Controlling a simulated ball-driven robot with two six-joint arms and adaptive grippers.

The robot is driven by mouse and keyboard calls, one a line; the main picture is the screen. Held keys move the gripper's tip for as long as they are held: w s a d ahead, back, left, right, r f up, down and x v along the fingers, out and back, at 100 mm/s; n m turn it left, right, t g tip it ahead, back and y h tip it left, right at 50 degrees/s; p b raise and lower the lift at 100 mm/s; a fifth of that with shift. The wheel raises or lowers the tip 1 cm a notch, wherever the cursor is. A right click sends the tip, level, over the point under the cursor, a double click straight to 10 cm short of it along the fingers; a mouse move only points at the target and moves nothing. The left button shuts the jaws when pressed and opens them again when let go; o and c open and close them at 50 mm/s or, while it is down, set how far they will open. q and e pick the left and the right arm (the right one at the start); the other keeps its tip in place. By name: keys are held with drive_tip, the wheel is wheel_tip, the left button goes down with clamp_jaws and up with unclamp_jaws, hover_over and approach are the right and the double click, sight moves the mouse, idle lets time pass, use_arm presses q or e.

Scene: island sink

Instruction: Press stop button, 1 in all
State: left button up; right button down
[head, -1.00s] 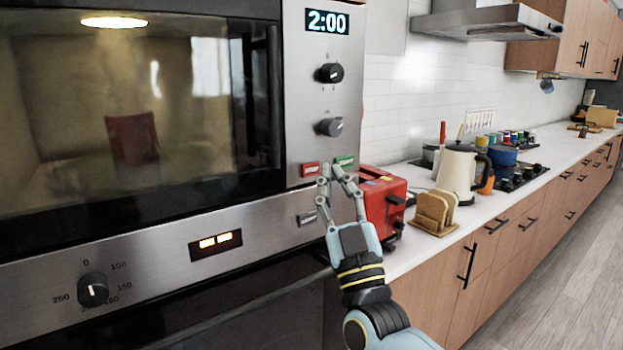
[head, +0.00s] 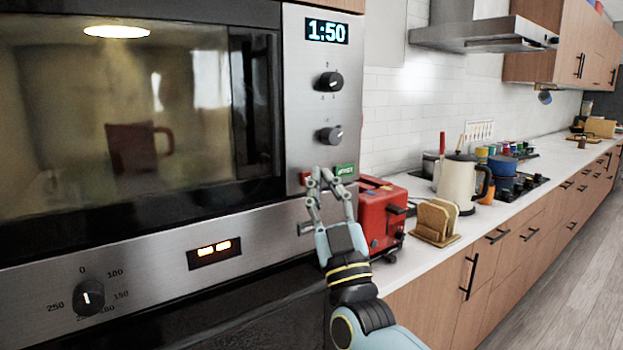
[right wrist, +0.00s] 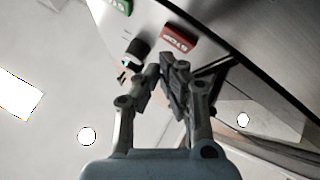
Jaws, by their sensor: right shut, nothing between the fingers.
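The red stop button (head: 306,179) is low on the microwave's steel control panel, partly hidden behind my right gripper's fingers in the head view. In the right wrist view the stop button (right wrist: 179,39) shows clearly with its lettering, just beyond the fingertips. The green button (head: 345,170) is to its right. My right gripper (head: 321,172) is shut and empty, its fingertips close in front of the panel near the stop button. I cannot tell whether they touch it. The microwave display (head: 327,31) reads 1:50. My left gripper is not in view.
Two dark knobs sit above the buttons, the lower knob (head: 330,135) nearest. A red toaster (head: 378,215) stands on the counter right of my gripper, with a toast rack (head: 436,221) and a cream kettle (head: 455,184) beyond. A lit oven panel (head: 214,251) is below.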

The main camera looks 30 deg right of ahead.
drive_tip(key=shift+w, duration=0.15)
idle(0.7)
drive_tip(key=shift+w, duration=0.3)
drive_tip(key=shift+w+b, duration=0.3)
idle(0.6)
drive_tip(key=shift+s, duration=0.1)
drive_tip(key=shift+s+p, duration=0.4)
drive_tip(key=shift+s, duration=0.25)
drive_tip(key=s+p, duration=0.2)
drive_tip(key=s, duration=0.3)
drive_tip(key=shift+d, duration=0.2)
